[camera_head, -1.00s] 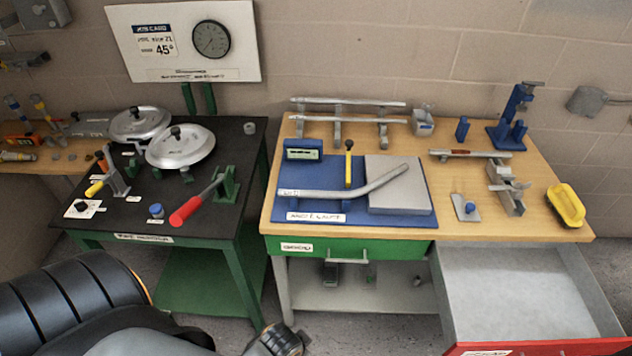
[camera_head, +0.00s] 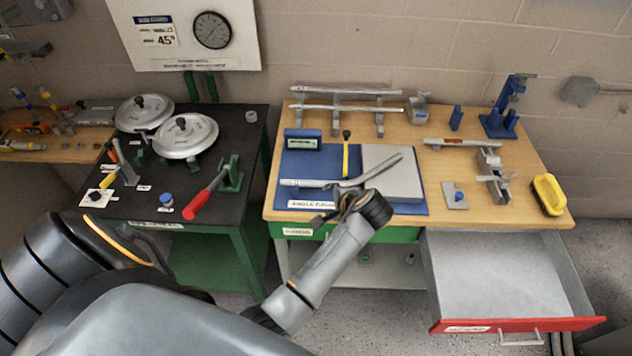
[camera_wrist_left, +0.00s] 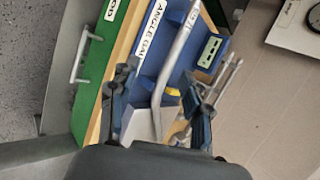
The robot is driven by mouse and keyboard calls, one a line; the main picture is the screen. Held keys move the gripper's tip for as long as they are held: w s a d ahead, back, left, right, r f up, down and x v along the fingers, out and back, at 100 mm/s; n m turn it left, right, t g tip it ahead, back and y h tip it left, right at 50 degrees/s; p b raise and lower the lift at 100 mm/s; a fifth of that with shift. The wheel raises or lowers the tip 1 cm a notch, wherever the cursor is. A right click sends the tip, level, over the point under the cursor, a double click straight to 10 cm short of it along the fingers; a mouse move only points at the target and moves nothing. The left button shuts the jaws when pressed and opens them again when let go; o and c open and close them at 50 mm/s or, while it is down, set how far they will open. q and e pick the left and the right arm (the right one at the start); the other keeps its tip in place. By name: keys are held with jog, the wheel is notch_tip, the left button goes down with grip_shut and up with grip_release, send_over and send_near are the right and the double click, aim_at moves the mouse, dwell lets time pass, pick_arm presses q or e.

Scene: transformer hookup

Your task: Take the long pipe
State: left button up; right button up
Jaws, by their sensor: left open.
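Two straight grey pipes lie on the rack at the back of the wooden bench, a rear one (camera_head: 345,91) and a front one (camera_head: 325,107); I cannot tell which is longer. A bent grey pipe (camera_head: 310,183) lies on the blue angle gauge mat (camera_head: 300,160). My left gripper (camera_wrist_left: 160,78) is open and empty above the bench's front edge, by the mat. In the left wrist view the bent pipe (camera_wrist_left: 178,45) runs down between the fingers, apparently below them. My right gripper is not in view.
A grey block (camera_head: 395,165) and yellow-handled tool (camera_head: 346,158) are on the mat. An open drawer (camera_head: 500,270) juts out at the right. The black table (camera_head: 140,195) at left holds silver discs (camera_head: 185,137) and a red-handled tool (camera_head: 200,200).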

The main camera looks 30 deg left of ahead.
pick_arm(q)
jog(key=w+r+m, duration=0.1)
jog(key=w+r, duration=0.1)
jog(key=w, duration=0.1)
jog(key=y+b, duration=0.1)
jog(key=b, duration=0.2)
send_near(317, 183)
jog(key=x, duration=0.3)
jog(key=shift+d+f, duration=0.1)
jog(key=shift+f, duration=0.15)
jog(key=shift+w+f, duration=0.1)
jog(key=shift+w, duration=0.05)
jog(key=shift+a+f+b, duration=0.2)
jog(key=shift+a+b, duration=0.15)
jog(key=shift+b, duration=0.05)
jog(key=b+x, duration=0.4)
jog(key=shift+d+f, duration=0.1)
jog(key=shift+d, duration=0.05)
jog(key=shift+w+a+f+b, duration=0.15)
jog(key=shift+a+b, duration=0.2)
jog(key=shift+b, duration=0.25)
grip_shut()
